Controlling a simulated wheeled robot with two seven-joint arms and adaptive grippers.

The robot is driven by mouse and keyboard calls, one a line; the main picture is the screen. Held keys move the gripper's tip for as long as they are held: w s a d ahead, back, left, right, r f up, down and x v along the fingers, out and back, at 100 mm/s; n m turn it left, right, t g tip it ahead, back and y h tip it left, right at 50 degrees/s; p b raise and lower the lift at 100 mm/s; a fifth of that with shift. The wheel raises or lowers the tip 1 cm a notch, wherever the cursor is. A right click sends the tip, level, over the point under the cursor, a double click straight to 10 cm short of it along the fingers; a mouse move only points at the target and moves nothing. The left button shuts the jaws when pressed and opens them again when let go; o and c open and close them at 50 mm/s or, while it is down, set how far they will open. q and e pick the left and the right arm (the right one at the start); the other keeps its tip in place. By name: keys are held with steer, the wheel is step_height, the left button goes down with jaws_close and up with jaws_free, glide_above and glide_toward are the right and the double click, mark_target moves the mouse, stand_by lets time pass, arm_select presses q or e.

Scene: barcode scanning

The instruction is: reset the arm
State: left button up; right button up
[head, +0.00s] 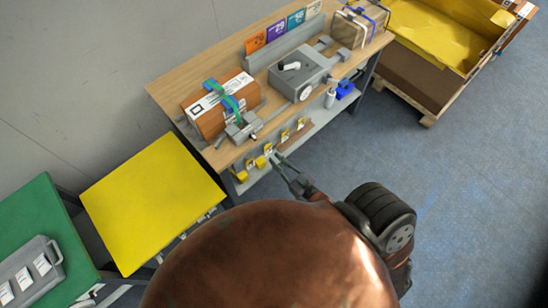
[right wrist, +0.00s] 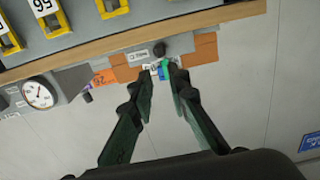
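My right gripper (head: 279,165) reaches up from the lower middle of the head view, in front of the near edge of the wooden workbench (head: 178,88). In the right wrist view its two dark fingers (right wrist: 161,78) stand apart with a gap between them. The gripper is open and I see nothing held. The bench edge crosses the upper part of that view. My left gripper is not in view.
A brown box (head: 210,121), a grey device with a dial (head: 305,92) and a strapped parcel (head: 352,30) stand on the bench. A yellow table (head: 150,200) is at left, a yellow-lined crate (head: 425,78) at upper right. Floor at right is clear.

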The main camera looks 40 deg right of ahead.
stand_by(0.4)
steer(key=s+f+g+h, duration=0.1)
steer(key=s+f+g, duration=0.35)
steer(key=f, duration=0.95)
steer(key=s+f+g, duration=0.4)
steer(key=s+f, duration=0.2)
steer(key=f, duration=0.9)
steer(key=s+f+g, duration=0.4)
steer(key=s+f, duration=0.4)
steer(key=s, duration=0.5)
steer(key=s+f+g, duration=0.4)
steer(key=s+f, duration=0.5)
steer(key=s, duration=0.4)
steer(key=shift+d+h+b, duration=0.25)
steer(key=shift+h+b, duration=0.05)
steer(key=shift+h, duration=0.1)
